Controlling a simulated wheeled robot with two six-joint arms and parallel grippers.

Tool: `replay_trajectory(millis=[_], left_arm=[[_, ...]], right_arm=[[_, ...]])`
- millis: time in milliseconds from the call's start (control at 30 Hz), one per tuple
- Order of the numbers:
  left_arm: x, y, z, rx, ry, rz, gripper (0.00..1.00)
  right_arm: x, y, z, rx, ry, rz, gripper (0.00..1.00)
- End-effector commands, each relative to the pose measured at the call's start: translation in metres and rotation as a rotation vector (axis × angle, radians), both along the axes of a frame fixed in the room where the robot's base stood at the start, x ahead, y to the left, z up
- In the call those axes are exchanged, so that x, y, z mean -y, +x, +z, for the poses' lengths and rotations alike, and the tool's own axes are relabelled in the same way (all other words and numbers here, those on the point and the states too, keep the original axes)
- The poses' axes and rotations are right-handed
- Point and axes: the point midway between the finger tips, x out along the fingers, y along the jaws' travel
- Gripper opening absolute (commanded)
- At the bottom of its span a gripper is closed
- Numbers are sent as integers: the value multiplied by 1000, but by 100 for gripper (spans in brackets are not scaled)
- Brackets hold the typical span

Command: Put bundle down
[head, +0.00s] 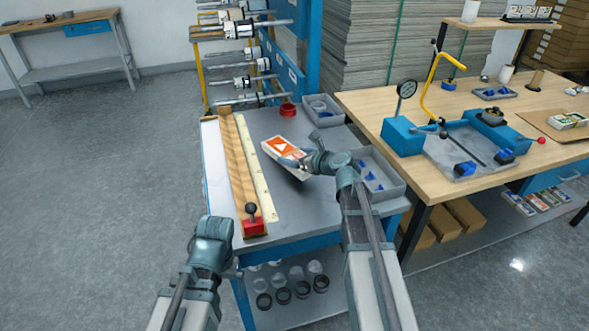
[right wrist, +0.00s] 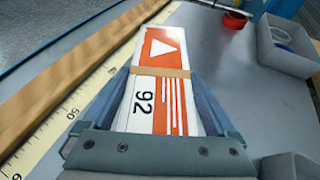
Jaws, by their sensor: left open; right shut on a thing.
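The bundle (head: 284,150) is a flat stack with an orange and white top, a white triangle and a tan band around it. In the right wrist view the bundle (right wrist: 158,85) also shows the number 92. My right gripper (head: 295,158) is shut on the bundle, with a finger along each side of it, over the grey cart top (head: 318,197). I cannot tell whether the bundle touches the surface. My left gripper (head: 212,228) is at the cart's front left corner, empty and apart from the bundle; its fingertips are hard to make out.
A wooden bar (head: 239,165) and a yellow ruler strip (head: 262,175) lie left of the bundle. A red ring (head: 288,109) is behind it. Grey bins (head: 377,178) with blue pieces line the cart's right side. A wooden workbench (head: 365,108) stands to the right.

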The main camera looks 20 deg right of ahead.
Motion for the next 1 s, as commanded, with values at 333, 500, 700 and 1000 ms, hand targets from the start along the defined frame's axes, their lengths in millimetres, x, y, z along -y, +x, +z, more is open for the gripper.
replay_trajectory(millis=[333, 500, 700, 1000], left_arm=[[0, 0, -38, 0, 0, 0, 100], [0, 0, -36, 0, 0, 0, 100], [0, 0, -39, 0, 0, 0, 100], [0, 0, -39, 0, 0, 0, 100]], right_arm=[[0, 0, -38, 1, 1, 0, 14], [0, 0, -36, 1, 1, 0, 14], [0, 0, -38, 1, 1, 0, 14], [0, 0, -39, 0, 0, 0, 100]])
